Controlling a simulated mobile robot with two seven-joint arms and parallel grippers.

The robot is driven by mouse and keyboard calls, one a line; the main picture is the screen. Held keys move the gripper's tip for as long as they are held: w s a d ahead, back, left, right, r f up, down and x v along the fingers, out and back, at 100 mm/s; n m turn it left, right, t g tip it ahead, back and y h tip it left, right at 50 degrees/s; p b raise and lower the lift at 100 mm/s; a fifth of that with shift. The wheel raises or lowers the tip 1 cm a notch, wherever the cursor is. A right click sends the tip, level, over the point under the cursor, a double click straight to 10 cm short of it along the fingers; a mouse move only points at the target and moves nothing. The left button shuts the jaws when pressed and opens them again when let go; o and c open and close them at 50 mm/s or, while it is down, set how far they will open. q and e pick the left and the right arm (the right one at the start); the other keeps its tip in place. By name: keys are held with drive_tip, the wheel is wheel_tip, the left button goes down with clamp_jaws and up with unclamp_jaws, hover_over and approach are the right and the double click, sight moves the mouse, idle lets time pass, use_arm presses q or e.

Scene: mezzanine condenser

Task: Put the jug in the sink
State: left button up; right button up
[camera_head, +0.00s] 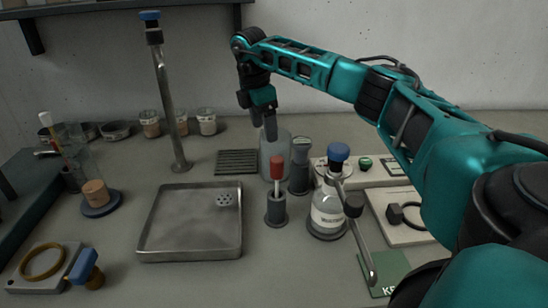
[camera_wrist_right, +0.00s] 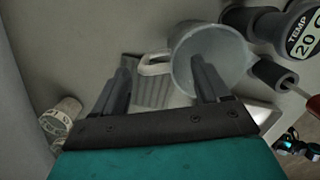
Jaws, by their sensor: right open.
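The jug (camera_head: 274,158) is a pale grey, translucent vessel. It stands upright on the counter behind the red-handled tool. The wrist view shows its open mouth (camera_wrist_right: 215,45) and its handle (camera_wrist_right: 153,66) on the left side. My right gripper (camera_head: 270,132) points down at the jug's top and is open. In the wrist view its fingers (camera_wrist_right: 160,82) lie on either side of the handle, the right one overlapping the jug's mouth; I cannot tell whether they touch. The sink (camera_head: 180,228) is a shallow, empty metal basin with a round drain, front left of the jug. My left gripper is not in view.
A tall faucet (camera_head: 168,95) rises behind the sink. A ribbed mat (camera_head: 237,162) lies left of the jug. A red-handled tool in a holder (camera_head: 276,205), a dark cylinder with a dial (camera_head: 300,170) and a blue-capped bottle (camera_head: 328,212) stand close by.

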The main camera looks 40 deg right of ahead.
drive_tip(key=f, duration=0.2)
drive_tip(key=d+f, duration=0.1)
drive_tip(key=f, duration=0.2)
drive_tip(key=shift+w+f, duration=0.15)
drive_tip(key=shift+f, duration=0.1)
drive_tip(key=shift+c, duration=0.2)
drive_tip(key=shift+r, duration=0.1)
drive_tip(key=c, duration=1.3)
